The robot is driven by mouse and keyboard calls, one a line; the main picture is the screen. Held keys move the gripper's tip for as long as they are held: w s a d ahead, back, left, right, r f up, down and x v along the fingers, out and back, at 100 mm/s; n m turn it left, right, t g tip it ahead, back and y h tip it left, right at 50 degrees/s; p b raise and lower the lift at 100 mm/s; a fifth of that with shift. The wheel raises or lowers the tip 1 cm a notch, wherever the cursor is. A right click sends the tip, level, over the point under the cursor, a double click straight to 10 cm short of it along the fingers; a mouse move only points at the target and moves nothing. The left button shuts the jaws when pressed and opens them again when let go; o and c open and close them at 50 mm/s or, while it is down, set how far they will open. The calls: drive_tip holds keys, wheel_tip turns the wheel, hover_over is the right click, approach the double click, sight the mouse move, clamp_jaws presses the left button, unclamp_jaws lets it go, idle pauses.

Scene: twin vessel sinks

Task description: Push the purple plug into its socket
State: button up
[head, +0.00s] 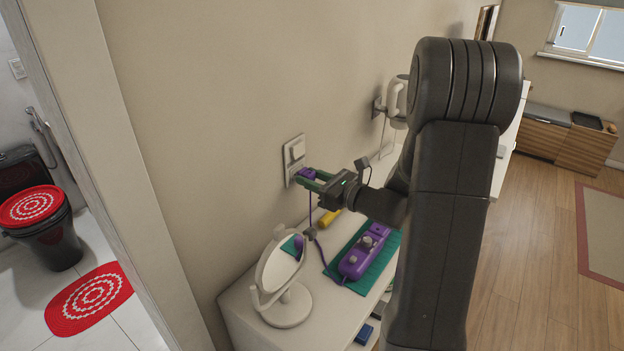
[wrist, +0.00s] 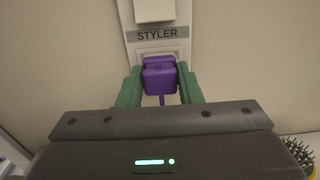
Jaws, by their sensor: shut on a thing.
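My gripper (head: 309,180) is shut on the purple plug (head: 306,173) and holds it up at the wall, close to the lower part of the socket plate (head: 289,172). In the wrist view the purple plug (wrist: 159,76) sits between the green fingers of my gripper (wrist: 160,88), in front of the socket (wrist: 181,55) below the label STYLER. The plug covers most of the socket, so I cannot tell whether its pins are in. A purple cord hangs down from the plug toward the purple styler (head: 364,252) on the counter.
A round white mirror (head: 281,279) stands on the white counter (head: 238,307) below my gripper. The styler lies on a teal mat (head: 384,262). A yellow item (head: 328,218) lies near the wall. A white hair dryer (head: 397,101) hangs farther along the wall.

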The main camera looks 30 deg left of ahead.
drive_tip(key=shift+a, duration=0.5)
drive_tip(key=o, duration=1)
drive_tip(key=s+d+b, duration=0.1)
drive_tip(key=d+b, duration=0.2)
drive_tip(key=d, duration=1)
drive_tip(key=shift+d, duration=0.35)
drive_tip(key=a+p, duration=0.1)
drive_tip(key=a, duration=0.3)
drive_tip(key=a+p, duration=0.1)
drive_tip(key=a, duration=0.4)
drive_tip(key=w+a+p, duration=0.1)
drive_tip(key=a, duration=0.3)
drive_tip(key=shift+a, duration=0.35)
drive_tip(key=shift+d, duration=0.1)
